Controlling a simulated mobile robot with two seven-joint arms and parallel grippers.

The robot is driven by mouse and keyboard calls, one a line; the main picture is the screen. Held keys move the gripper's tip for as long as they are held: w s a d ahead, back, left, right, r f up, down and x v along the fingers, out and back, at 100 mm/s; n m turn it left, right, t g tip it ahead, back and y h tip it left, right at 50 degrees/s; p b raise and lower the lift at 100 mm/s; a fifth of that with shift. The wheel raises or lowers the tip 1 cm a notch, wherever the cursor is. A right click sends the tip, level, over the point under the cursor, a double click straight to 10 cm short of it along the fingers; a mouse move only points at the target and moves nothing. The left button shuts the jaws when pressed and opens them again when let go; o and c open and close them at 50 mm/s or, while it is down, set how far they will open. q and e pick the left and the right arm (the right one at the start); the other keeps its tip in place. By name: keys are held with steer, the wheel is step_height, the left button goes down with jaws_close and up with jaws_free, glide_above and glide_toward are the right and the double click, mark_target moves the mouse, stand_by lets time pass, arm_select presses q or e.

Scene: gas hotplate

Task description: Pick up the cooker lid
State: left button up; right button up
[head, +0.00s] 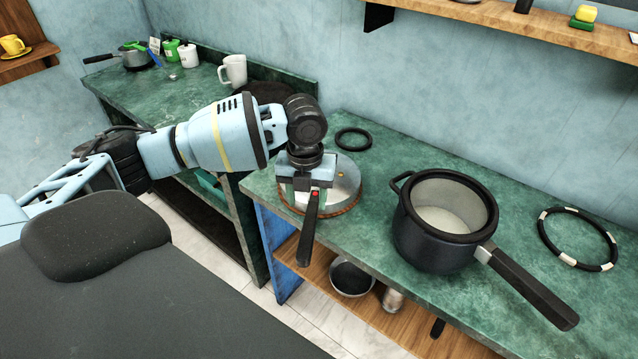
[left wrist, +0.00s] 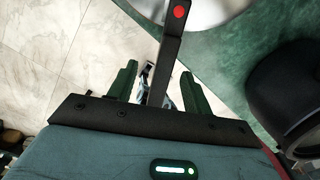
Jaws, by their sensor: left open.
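The cooker lid (head: 347,190) is a shiny metal disc with a long black handle (head: 308,235) and a red dot. It lies on a brown round base at the counter's front edge, its handle reaching out past the edge. My left gripper (head: 305,192) is over the lid, partly hiding it. In the left wrist view the open fingers (left wrist: 158,88) stand on either side of the black handle (left wrist: 163,62), with space visible beside it. Part of the metal lid (left wrist: 195,10) shows at the top there. The black cooker pot (head: 430,245) stands uncovered to the right. My right gripper is not in view.
A black ring (head: 353,138) lies behind the lid, and a black and white ring (head: 578,238) lies right of the pot. A white mug (head: 233,70) and a small pan (head: 135,58) stand on the left counter. A bowl (head: 350,278) sits on the shelf below.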

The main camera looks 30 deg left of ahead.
mark_target(312, 212)
arm_select(q)
steer(key=shift+w+f, duration=0.1)
steer(key=shift+f, duration=0.4)
steer(key=shift+w+d+f, duration=0.1)
steer(key=shift+d+f, duration=0.1)
steer(key=shift+f, duration=1.1)
steer(key=shift+w+d+f, duration=0.1)
steer(key=shift+d+f, duration=0.05)
steer(key=shift+f, duration=1.1)
jaws_close()
